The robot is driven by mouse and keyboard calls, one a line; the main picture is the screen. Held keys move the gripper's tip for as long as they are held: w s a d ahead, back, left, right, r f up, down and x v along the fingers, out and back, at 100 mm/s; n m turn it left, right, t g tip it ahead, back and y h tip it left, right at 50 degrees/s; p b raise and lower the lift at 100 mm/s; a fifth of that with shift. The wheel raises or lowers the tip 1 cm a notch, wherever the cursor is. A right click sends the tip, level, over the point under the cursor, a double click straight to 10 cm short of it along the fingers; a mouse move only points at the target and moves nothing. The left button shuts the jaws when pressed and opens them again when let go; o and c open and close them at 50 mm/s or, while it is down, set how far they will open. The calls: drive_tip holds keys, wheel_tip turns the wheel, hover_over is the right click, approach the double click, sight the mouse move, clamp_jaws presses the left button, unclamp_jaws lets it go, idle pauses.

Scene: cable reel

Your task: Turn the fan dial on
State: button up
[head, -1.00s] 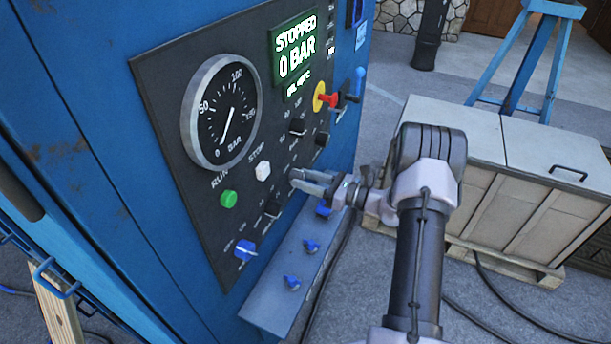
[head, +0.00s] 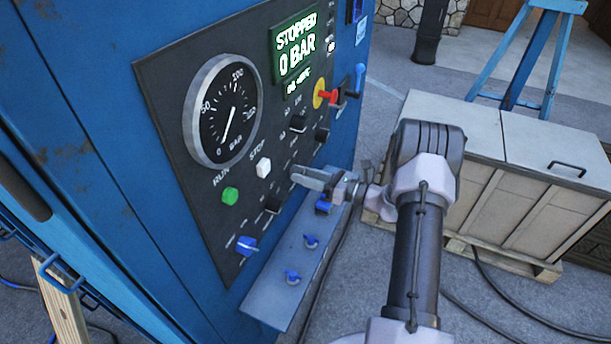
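The dark control panel (head: 180,125) on the blue machine carries several dials. Black dials sit at the upper right (head: 298,124), farther right (head: 321,136) and lower middle (head: 272,204); a blue dial (head: 246,246) is at the lower left. Their labels are too small to read, so I cannot tell which is the fan dial. My gripper (head: 297,174) points left at the panel between the upper and lower black dials. Its fingers overlap in this view and hide the panel behind them. I cannot tell whether they touch or hold a dial.
The display (head: 295,50) reads STOPPED, 0 BAR. A gauge (head: 223,112), green button (head: 230,196), white button (head: 263,167) and red-yellow switch (head: 325,95) surround the dials. A ledge with blue valves (head: 311,241) juts out below. A crate (head: 530,170) stands right.

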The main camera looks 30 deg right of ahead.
drive_tip(key=o, duration=0.4)
drive_tip(key=shift+o, duration=0.2)
drive_tip(key=p+v, duration=0.2)
drive_tip(key=v, duration=1.5)
drive_tip(key=shift+s+d, duration=0.2)
